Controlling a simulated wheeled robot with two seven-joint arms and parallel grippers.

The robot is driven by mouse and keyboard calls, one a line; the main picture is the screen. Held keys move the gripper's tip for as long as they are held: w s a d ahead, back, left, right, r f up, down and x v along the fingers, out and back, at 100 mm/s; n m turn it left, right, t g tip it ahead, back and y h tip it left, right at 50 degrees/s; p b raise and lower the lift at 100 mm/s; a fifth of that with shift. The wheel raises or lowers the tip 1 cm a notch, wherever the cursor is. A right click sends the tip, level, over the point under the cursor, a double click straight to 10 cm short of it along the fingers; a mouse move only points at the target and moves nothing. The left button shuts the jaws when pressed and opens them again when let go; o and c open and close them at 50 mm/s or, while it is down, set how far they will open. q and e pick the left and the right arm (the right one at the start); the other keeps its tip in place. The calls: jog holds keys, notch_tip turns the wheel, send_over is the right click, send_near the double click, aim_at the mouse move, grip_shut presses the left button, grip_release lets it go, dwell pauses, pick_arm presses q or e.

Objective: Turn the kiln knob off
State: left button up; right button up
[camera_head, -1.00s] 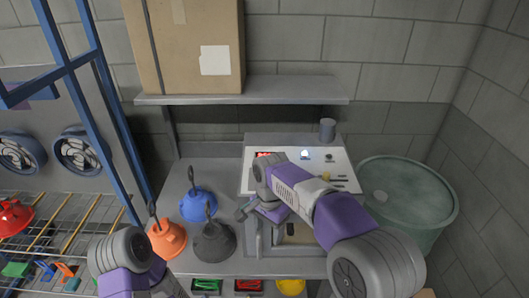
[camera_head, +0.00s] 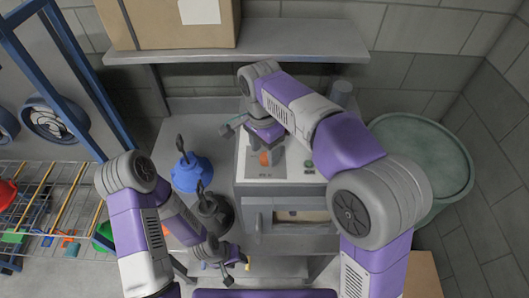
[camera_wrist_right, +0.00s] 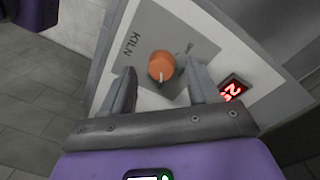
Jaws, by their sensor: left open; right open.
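In the head view the right gripper (camera_head: 266,155) points down over the white kiln panel (camera_head: 293,163). My left gripper (camera_head: 230,265) is open and low, near the bench front.
A red lit display (camera_wrist_right: 233,90) sits beside the knob. A blue hood (camera_head: 190,172) and a dark grey hood (camera_head: 212,214) stand left of the kiln. A shelf (camera_head: 285,40) with a cardboard box (camera_head: 165,22) is above. A green drum (camera_head: 430,150) stands at right.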

jog(key=shift+f, duration=0.9)
jog(key=shift+w, duration=0.1)
jog(key=c, duration=1)
